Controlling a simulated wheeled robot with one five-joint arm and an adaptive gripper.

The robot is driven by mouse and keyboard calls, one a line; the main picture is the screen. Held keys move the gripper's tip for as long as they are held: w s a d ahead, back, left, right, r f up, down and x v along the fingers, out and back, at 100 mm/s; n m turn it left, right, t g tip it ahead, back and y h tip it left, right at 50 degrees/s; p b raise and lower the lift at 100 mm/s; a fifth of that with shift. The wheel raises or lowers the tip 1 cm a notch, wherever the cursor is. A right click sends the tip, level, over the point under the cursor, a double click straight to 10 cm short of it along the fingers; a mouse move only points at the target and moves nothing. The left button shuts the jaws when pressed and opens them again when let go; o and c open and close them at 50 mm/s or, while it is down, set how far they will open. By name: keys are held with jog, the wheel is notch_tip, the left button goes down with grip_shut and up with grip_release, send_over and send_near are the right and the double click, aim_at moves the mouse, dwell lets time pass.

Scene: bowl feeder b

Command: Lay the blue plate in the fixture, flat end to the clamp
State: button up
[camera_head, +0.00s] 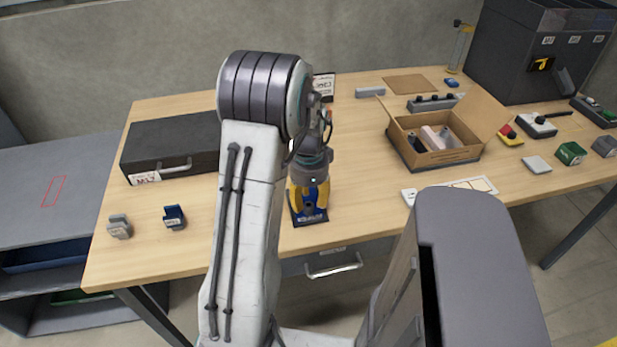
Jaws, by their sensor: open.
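My gripper (309,208) points down over the front middle of the table, its yellow fingers open. A blue piece (309,195) shows between and behind the fingers, over a dark base with a pale label. I cannot tell whether it is the blue plate or whether the fingers touch it. A small dark blue block (174,217) stands at the front left, and a small blue piece (452,82) lies at the back right. No fixture or clamp is clearly identifiable; a grey bar with black knobs (436,104) lies behind the open box. My arm hides part of the table.
A black case (172,147) and a grey block (119,226) are on the left of the wooden table (240,225). An open cardboard box (433,158) with parts stands right of centre. Several small devices and a dark bin unit (540,50) crowd the right.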

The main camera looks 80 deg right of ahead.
aim_at(308, 205)
notch_tip(308, 205, up, 9)
dwell(0.4)
jog(key=shift+w, duration=0.1)
jog(key=w+a+r+n+t+h, duration=0.1)
jog(key=w+a+r+n, duration=0.2)
jog(key=w+a+n, duration=0.55)
jog(key=w+a+r+n, duration=0.3)
jog(key=w+a+n, duration=0.45)
jog(key=w, duration=0.65)
jog(key=s+a+n+t+y, duration=0.1)
jog(key=s+a+n+t, duration=0.1)
jog(key=a+n, duration=1.3)
jog(key=shift+a+n, duration=0.4)
jog(key=shift+a, duration=4.05)
jog(key=shift+w, duration=0.1)
